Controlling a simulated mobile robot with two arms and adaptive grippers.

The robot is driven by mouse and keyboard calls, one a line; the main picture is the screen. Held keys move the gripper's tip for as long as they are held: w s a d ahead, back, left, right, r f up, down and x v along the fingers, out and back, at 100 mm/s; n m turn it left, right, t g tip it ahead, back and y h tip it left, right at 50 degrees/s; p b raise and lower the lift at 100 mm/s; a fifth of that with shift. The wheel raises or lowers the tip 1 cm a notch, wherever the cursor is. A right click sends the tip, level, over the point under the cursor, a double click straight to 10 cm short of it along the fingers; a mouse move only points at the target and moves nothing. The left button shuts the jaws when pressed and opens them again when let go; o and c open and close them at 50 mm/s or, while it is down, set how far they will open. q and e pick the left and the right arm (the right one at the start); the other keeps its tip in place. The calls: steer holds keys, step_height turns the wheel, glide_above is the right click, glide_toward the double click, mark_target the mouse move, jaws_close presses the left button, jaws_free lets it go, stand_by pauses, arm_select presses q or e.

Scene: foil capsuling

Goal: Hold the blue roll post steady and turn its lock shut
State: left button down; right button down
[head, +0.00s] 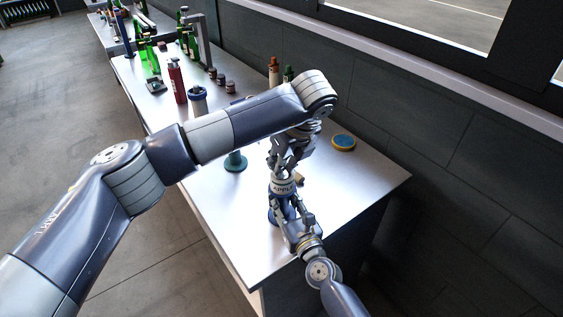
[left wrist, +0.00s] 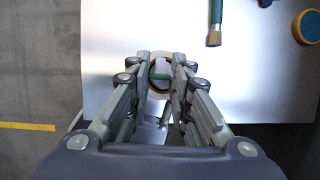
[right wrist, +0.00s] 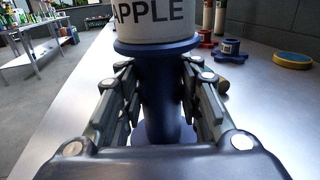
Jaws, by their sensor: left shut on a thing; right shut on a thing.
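The blue roll post (head: 273,213) stands upright near the front of the metal table, with a white roll (head: 283,186) lettered in black around its upper part. The blue shaft (right wrist: 160,90) shows below the roll (right wrist: 155,20) in the right wrist view. My right gripper (right wrist: 158,78) is shut on this shaft, one finger on each side. My left gripper (head: 281,165) points down over the post's top. In the left wrist view its fingers (left wrist: 161,68) are closed in on a small greenish bar, the lock (left wrist: 160,76), inside the pale roll's ring. Fingers partly hide the lock.
A blue-and-yellow disc (head: 344,142) lies right of the post. A green tool with a brown end (left wrist: 215,32) lies near it. Bottles, including a red one (head: 177,82), stand farther back. The table's front corner is bare.

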arm_select(q)
steer(key=shift+w+n, duration=0.1)
steer(key=shift+n, duration=0.4)
steer(key=c, duration=1.4)
jaws_free()
steer(key=shift+c, duration=0.2)
steer(key=shift+r, duration=0.1)
steer(key=v, duration=1.2)
steer(key=shift+d, duration=0.2)
arm_select(e)
steer(key=c, duration=1.1)
jaws_free()
